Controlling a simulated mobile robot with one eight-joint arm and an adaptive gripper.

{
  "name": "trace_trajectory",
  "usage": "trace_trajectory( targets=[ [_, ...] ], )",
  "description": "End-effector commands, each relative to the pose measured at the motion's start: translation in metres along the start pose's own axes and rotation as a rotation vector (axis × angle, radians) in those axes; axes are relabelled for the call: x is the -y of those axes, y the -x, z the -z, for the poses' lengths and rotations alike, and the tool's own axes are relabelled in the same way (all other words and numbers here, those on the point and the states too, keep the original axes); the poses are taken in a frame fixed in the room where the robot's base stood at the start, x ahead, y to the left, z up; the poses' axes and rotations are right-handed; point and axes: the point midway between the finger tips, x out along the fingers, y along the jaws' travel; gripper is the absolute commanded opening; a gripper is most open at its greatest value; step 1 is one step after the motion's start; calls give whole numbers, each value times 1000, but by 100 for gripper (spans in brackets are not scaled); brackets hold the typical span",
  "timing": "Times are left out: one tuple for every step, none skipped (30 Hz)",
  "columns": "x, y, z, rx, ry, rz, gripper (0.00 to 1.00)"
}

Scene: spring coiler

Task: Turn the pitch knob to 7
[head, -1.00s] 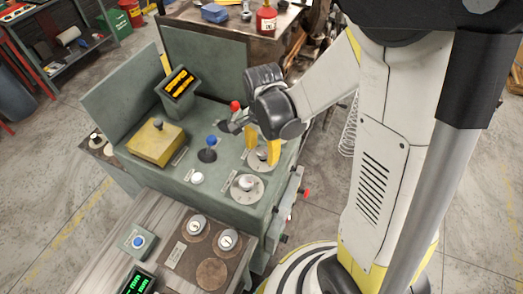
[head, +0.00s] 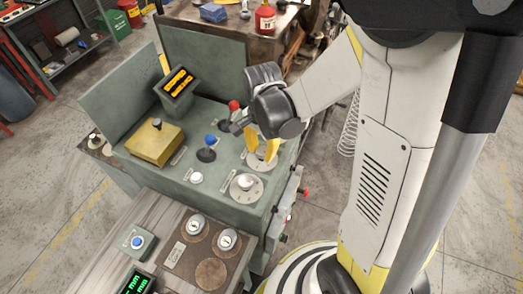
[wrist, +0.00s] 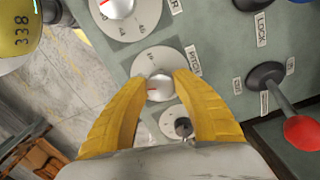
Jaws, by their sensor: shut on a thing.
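The pitch knob (wrist: 159,88) is a silver-white round knob on a pale numbered dial, with a small red mark on its left side. The label beside it (wrist: 193,59) reads PITCH. My gripper (wrist: 160,86) has its two yellow fingers on either side of this knob, shut on it. In the head view my gripper (head: 262,153) reaches down onto the dial at the right side of the green console (head: 222,113), and the fingers hide most of the knob. The dial's exact reading is too small to tell.
Another white dial knob (head: 246,183) sits in front of the gripper. A red-balled lever (head: 234,105) and a blue-balled lever (head: 210,140) stand close to its left.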

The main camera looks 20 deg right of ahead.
Motion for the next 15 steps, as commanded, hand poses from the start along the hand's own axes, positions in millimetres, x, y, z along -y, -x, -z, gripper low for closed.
trace_trajectory(
  targets=[
    [0,-1,0,1,29,0,2],
    [0,-1,0,1,49,0,2],
    [-1,-2,0,1,79,0,2],
    [-1,-2,0,1,103,0,2],
    [-1,-2,0,1,128,0,2],
    [-1,-2,0,1,163,0,2],
    [-1,-2,0,1,191,0,2],
    [-1,-2,0,1,220,0,2],
    [-1,-2,0,1,257,0,2],
    [-1,-2,0,1,286,0,2],
    [-1,-2,0,1,315,0,2],
    [-2,-2,0,1,353,0,2],
    [-2,-2,0,1,381,0,2],
    [-2,-2,0,1,410,0,2],
    [-2,-2,0,1,448,0,2]
  ],
)
